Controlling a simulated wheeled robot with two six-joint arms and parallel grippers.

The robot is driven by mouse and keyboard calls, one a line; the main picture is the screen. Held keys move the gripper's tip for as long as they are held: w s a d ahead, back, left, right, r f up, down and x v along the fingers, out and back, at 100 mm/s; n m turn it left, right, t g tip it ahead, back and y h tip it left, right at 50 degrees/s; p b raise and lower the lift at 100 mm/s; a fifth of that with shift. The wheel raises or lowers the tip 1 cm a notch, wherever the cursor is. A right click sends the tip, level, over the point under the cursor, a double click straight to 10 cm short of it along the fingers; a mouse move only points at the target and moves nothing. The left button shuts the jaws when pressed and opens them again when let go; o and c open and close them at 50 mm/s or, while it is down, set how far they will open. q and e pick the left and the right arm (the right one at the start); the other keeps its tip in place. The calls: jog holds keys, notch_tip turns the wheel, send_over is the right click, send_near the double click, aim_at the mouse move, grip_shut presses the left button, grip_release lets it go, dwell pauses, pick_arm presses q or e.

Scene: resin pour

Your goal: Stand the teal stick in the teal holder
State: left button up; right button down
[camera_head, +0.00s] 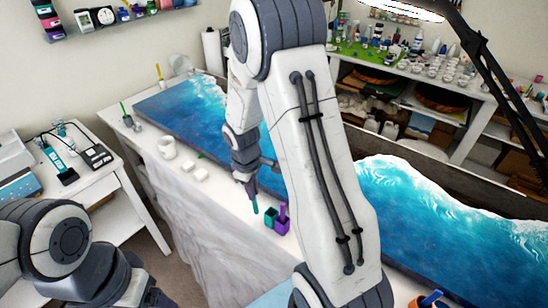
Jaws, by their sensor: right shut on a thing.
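My right gripper (246,182) points down over the front part of the white table and is shut on the teal stick. The teal stick (254,205) hangs below the fingers, close to upright. The teal holder (270,217) stands just right of the stick's lower end, and the stick looks to be beside it, not inside it. A purple holder (282,225) with a purple stick (283,210) in it stands right against or very near the teal holder. My left arm shows at the lower left, but its gripper is out of view.
Blue resin panels (180,112) lie on the table behind my right arm. A white mug (167,148) and small white blocks (194,170) stand to the left. A green stick (124,109) stands at the far left. An orange holder (432,300) is at the lower right.

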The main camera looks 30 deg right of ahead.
jog(key=d+r+n+y+p, duration=0.1)
jog(key=d+r+n+p, duration=0.3)
jog(key=d+r+n, duration=0.15)
notch_tip(320, 180, down, 10)
jog(key=b, duration=0.9)
jog(key=shift+s+d+f+n+g, duration=0.15)
jog(key=shift+s+f+n+g, duration=0.1)
jog(key=shift+n+g, duration=0.15)
jog(key=c, duration=0.8)
grip_release()
jog(key=shift+r+b, duration=1.1)
jog(key=shift+r, duration=4.2)
